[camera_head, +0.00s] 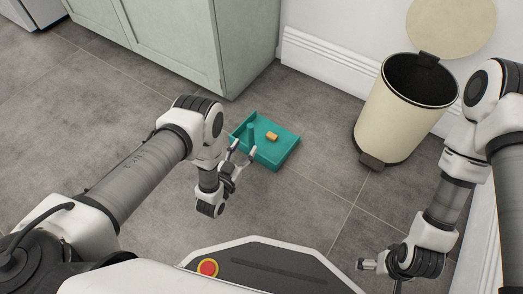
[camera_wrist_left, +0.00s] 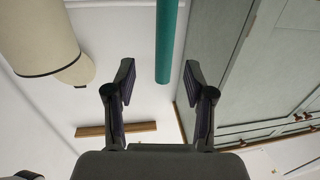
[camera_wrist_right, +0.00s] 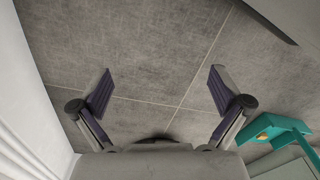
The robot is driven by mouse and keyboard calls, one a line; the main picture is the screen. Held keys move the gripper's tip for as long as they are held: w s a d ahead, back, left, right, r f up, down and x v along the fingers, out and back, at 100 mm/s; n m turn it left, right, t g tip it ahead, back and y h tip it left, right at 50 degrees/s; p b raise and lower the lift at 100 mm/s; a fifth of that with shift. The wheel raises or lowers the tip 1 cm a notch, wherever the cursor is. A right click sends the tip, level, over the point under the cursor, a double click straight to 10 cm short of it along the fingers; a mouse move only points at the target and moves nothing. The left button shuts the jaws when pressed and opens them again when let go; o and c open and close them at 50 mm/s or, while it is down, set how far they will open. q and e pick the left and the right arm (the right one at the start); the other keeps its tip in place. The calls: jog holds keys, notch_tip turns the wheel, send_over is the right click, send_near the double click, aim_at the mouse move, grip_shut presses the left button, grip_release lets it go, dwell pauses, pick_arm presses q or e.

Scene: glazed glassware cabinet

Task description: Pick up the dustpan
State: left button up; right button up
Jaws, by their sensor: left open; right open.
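The teal dustpan (camera_head: 282,153) lies on the grey floor in front of the green cabinet, with a small orange-tan piece (camera_head: 271,136) in it. Its upright handle (camera_head: 251,133) stands at the pan's left side. My left gripper (camera_head: 243,150) is open close beside the handle. In the left wrist view the teal handle (camera_wrist_left: 166,40) shows beyond and between the open fingertips, with nothing gripped. My right gripper (camera_head: 381,273) is open and empty at the lower right, away from the dustpan. The dustpan (camera_wrist_right: 290,127) also shows at the right of the right wrist view.
A cream pedal bin (camera_head: 400,118) with its lid (camera_head: 450,25) raised stands right of the dustpan by the white wall. The green cabinet (camera_head: 190,40) is behind and left. Bare floor (camera_head: 330,185) lies between the dustpan and my base.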

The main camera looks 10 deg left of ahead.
aim_at(249, 138)
pick_arm(q)
jog(key=w+b, duration=0.1)
jog(key=w, duration=0.1)
jog(key=w+f+b, duration=0.1)
jog(key=w+b, duration=0.2)
jog(key=w, duration=0.1)
jog(key=shift+w+d+f+b, duration=0.15)
jog(key=shift+d+f+b, duration=0.05)
jog(key=shift+d+b, duration=0.2)
jog(key=shift+w+r, duration=0.1)
jog(key=shift+r, duration=0.15)
grip_shut()
